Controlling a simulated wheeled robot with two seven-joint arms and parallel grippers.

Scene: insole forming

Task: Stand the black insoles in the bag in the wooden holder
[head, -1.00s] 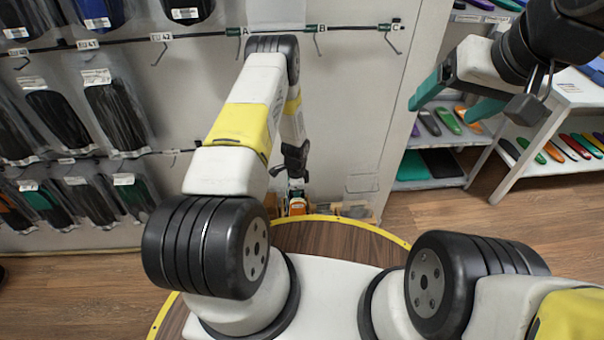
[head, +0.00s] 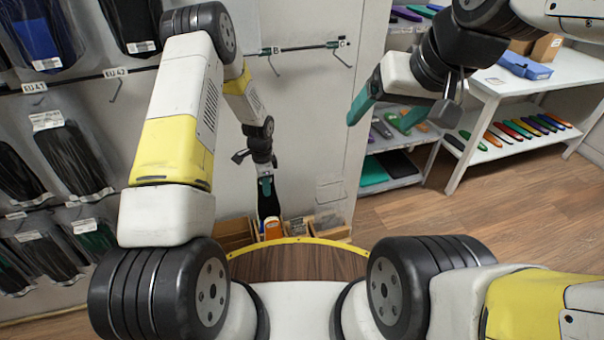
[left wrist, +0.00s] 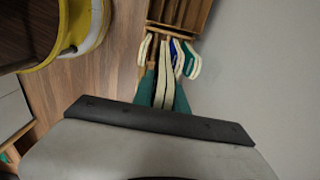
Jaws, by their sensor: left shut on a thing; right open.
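My left gripper (head: 266,187) is low in front of the wall, pointing down, with its teal fingers shut on black insoles (head: 268,207). In the left wrist view the fingers (left wrist: 166,92) pinch pale-edged insoles (left wrist: 166,72); I cannot make out the bag. Wooden boxes (head: 235,236) stand on the floor below, with an orange item in front of the held insoles. In the left wrist view a wooden holder (left wrist: 185,12) is beyond the fingertips, with blue and green pale-edged insoles beside it. My right gripper (head: 388,110) is open and empty at the right.
Bagged insoles (head: 75,165) hang on wall hooks at the left. A white shelf (head: 510,125) with coloured insoles stands at the right. A wooden box (head: 330,222) with grey contents is right of the orange item. Wooden floor (head: 480,235) is clear at the right.

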